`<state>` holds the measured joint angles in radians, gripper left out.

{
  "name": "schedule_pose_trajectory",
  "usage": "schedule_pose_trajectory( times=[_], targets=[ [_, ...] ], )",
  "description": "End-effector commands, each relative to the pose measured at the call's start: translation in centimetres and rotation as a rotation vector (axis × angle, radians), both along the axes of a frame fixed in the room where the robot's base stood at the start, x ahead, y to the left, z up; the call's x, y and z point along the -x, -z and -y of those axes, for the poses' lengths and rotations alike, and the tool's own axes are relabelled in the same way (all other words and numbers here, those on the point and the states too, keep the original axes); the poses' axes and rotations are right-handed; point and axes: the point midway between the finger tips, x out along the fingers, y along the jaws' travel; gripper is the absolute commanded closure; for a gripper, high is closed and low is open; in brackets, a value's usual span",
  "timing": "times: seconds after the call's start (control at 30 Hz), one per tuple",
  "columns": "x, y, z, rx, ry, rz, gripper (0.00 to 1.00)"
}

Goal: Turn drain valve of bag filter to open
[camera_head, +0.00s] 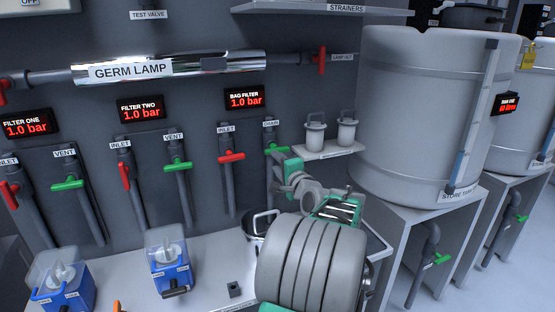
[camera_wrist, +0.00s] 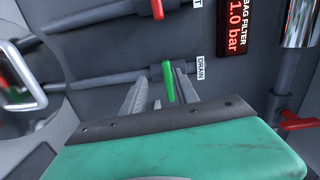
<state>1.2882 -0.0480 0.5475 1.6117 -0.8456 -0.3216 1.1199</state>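The bag filter's drain valve has a green handle (camera_head: 272,149) on a grey vertical pipe under the "DRAIN" label (camera_head: 270,124). In the wrist view the green handle (camera_wrist: 168,82) lies crosswise to its pipe, beside the "DRAIN" label (camera_wrist: 201,70). My gripper (camera_head: 284,162) is right at the handle and hides part of it in the head view. In the wrist view my gripper (camera_wrist: 160,80) has its two fingers apart, with the handle showing between their tips. I cannot tell whether either finger touches it. The bag filter display (camera_head: 245,99) reads 1.0 bar.
The bag filter's red inlet handle (camera_head: 231,156) is just left of the drain. A red lamp valve (camera_head: 321,60) is up to the right. A shelf (camera_head: 330,153) with two small strainers is right of my gripper. A steel pot (camera_head: 258,228) stands on the counter below.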

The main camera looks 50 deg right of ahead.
Motion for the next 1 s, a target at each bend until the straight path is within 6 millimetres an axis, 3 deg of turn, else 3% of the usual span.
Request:
schedule_pose_trajectory(
  times=[0.03, 0.13, 0.5, 0.83, 1.0],
  targets=[
    [1.3, -0.2, 1.4, -0.015, 0.026, 0.043, 0.64],
    [1.6, -0.7, 2.5, -0.025, 0.040, 0.079, 0.64],
    [-4.0, -0.8, 5.6, -0.024, 0.038, 0.074, 0.64],
    [-4.7, -0.8, 6.1, -0.023, 0.040, 0.074, 0.64],
    [-4.7, -0.8, 6.0, -0.022, 0.040, 0.073, 0.77]
  ],
)
